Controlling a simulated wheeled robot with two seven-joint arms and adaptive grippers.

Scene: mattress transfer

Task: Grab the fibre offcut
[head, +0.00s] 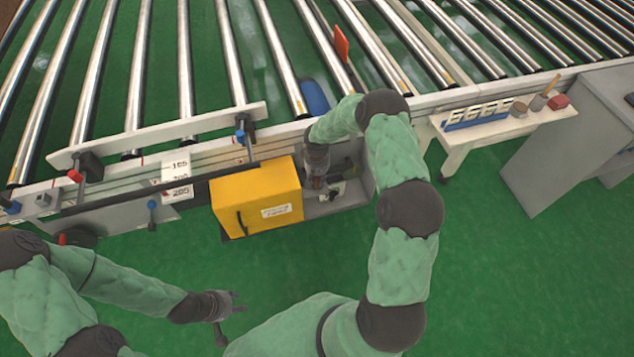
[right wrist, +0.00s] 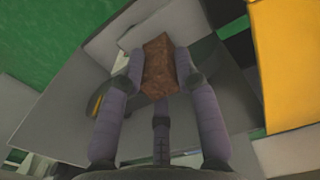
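The fibre offcut is a rough brown block (right wrist: 159,65) in the right wrist view. My right gripper (right wrist: 160,68) has its fingers against both sides of it, with no clear gap. In the head view my right gripper (head: 318,186) reaches down into a grey tray (head: 350,201) beside the yellow box; the offcut is hard to make out there. My left gripper (head: 231,312) is low over the green floor, empty, with its fingers apart.
The yellow box (head: 258,202) stands directly left of the tray. The roller conveyor (head: 190,60) and its rail run behind. A white side table (head: 500,128) with a blue rack (head: 478,117) stands at the right. Green floor is clear in front.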

